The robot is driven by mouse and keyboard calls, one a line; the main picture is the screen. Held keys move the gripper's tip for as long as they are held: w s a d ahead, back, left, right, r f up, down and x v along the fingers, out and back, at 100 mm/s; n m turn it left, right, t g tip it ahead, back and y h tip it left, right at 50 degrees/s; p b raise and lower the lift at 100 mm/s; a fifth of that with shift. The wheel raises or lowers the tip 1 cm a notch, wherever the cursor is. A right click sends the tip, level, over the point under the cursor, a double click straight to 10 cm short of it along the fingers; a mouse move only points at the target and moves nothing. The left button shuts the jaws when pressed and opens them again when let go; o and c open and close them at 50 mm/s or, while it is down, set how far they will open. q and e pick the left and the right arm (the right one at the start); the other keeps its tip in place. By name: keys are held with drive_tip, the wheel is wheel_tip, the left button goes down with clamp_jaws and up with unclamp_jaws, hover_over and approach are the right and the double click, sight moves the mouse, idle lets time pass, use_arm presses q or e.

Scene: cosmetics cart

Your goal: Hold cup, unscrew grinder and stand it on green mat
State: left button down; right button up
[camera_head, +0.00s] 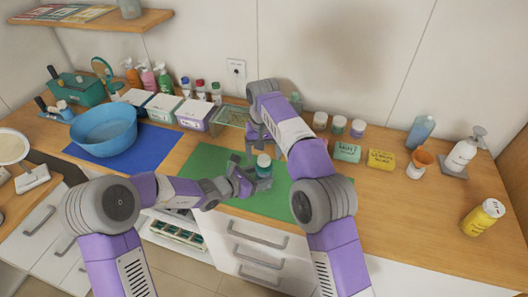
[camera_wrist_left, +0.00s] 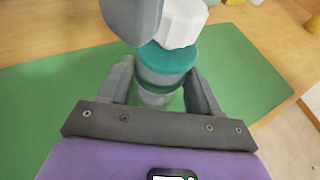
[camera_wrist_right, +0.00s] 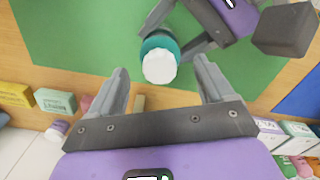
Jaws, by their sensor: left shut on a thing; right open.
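The cup (camera_wrist_left: 155,97) is clear and stands upright on the green mat (camera_head: 205,158). My left gripper (camera_head: 249,178) is shut on it, fingers on either side in the left wrist view. The grinder sits on top of the cup, with a teal band (camera_wrist_left: 165,60) and a white faceted top (camera_wrist_left: 183,22); the white top (camera_wrist_right: 160,66) also shows in the right wrist view. My right gripper (camera_wrist_right: 164,80) is open and empty, with the grinder beyond its fingertips.
A blue bowl (camera_head: 104,125) stands on a blue mat (camera_head: 150,147) to the left. Boxes, a shallow tray (camera_head: 232,116) and bottles line the back. Jars, soap boxes (camera_head: 381,159) and a yellow bottle (camera_head: 482,217) are right. The mat around the cup is largely bare.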

sight(264, 168)
drive_tip(key=m, duration=0.8)
drive_tip(key=shift+f, duration=0.1)
drive_tip(key=m, duration=1.8)
drive_tip(key=shift+r+m, duration=0.3)
drive_tip(key=shift+r, duration=0.1)
drive_tip(key=shift+f, duration=0.35)
wheel_tip(264, 168, down, 7)
drive_tip(key=shift+f, duration=0.15)
drive_tip(key=shift+c, duration=0.5)
